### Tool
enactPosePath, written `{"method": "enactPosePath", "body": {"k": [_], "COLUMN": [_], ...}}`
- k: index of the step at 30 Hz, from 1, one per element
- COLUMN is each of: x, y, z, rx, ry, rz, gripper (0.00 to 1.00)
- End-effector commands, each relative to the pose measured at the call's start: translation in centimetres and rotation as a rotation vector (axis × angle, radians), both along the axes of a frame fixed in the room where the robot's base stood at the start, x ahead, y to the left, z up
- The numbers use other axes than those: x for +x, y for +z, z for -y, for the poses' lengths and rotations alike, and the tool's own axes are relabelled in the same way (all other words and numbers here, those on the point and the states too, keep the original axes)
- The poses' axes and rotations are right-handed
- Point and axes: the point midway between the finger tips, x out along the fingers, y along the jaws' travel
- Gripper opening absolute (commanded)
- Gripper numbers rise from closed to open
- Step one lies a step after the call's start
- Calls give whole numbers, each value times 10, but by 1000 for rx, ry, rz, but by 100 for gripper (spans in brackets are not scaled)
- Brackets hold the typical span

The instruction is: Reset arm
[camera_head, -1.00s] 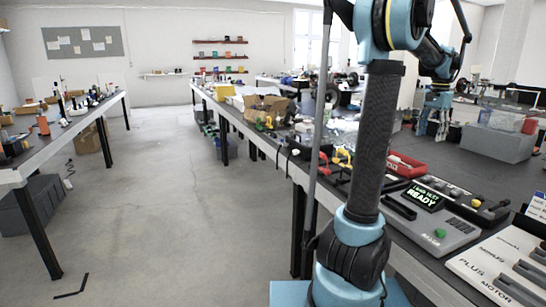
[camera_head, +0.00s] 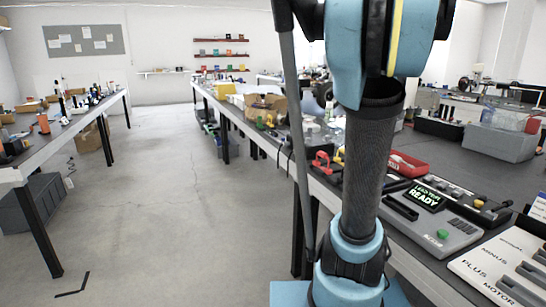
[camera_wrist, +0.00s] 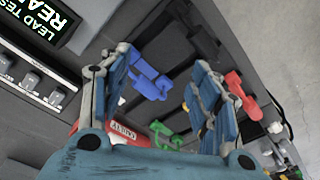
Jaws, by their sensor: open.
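My gripper (camera_wrist: 162,66) shows in the wrist view with its two blue-and-grey fingers spread apart. Nothing is held between them. Beyond the fingers lie a blue clip (camera_wrist: 150,82), a red clip (camera_wrist: 236,88) and a green clip (camera_wrist: 165,134), apart from the gripper as far as I can tell. In the head view my arm (camera_head: 370,150) stands upright in front of the right bench. The gripper itself does not show there.
The lead tester (camera_head: 435,215) with its lit READY screen sits on the right bench (camera_head: 480,170), near a red tray (camera_head: 406,165). A grey bin (camera_head: 500,138) stands farther back. A second bench (camera_head: 75,118) runs along the left. The floor between is clear.

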Motion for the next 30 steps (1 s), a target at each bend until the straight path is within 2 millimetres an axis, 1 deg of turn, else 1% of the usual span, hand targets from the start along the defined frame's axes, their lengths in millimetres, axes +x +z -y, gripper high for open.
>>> {"method": "enactPosePath", "body": {"k": [1,6,11,15,21,24,27,30], "x": [-11,-42,-72,-100,-135,-147,-154,-158], "y": [-9,-36,-66,-97,-140,-157,-168,-174], "z": [-16,-54,-85,-108,-131,-138,-142,-144], "rx": [-3,-14,-25,-33,-45,-48,-51,-52], "ry": [42,163,279,383,516,565,600,616], "rz": [5,23,39,55,77,85,90,93], "gripper": [57,57,57,57,57,57,57,57]}}
